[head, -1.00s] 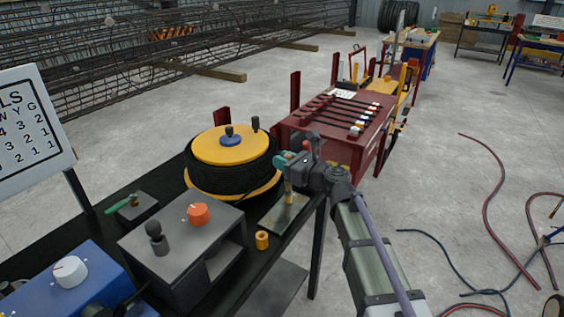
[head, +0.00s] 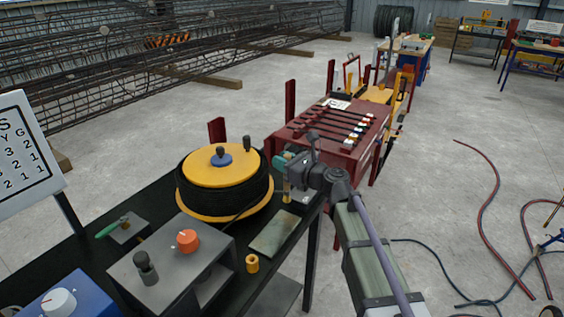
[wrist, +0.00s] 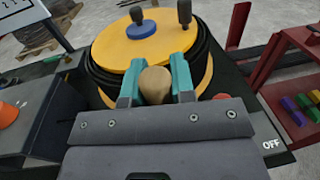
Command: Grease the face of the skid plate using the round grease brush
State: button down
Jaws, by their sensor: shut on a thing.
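My gripper (head: 285,172) is shut on the round grease brush (head: 286,190), whose handle hangs down between the teal fingers. In the wrist view the brush's tan rounded handle end (wrist: 155,85) shows between both fingers. The skid plate (head: 274,234), a flat grey-green rectangle, lies on the black bench beside the cable reel. The brush is near the plate's far end and looks clear of its face. The brush's bristles are hard to make out, and the wrist view hides the plate behind my gripper.
A cable reel with a yellow top (head: 222,168) stands close to my gripper's left. A small yellow cylinder (head: 252,263) and a grey box with an orange knob (head: 187,240) are nearer. A dark red rack (head: 325,130) stands beyond the bench.

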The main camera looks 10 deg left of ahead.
notch_tip(320, 180, up, 3)
jog(key=shift+r+p, duration=0.1)
jog(key=shift+p, duration=1.15)
jog(key=c, duration=1.4)
grip_release()
jog(key=shift+c, duration=0.2)
grip_shut()
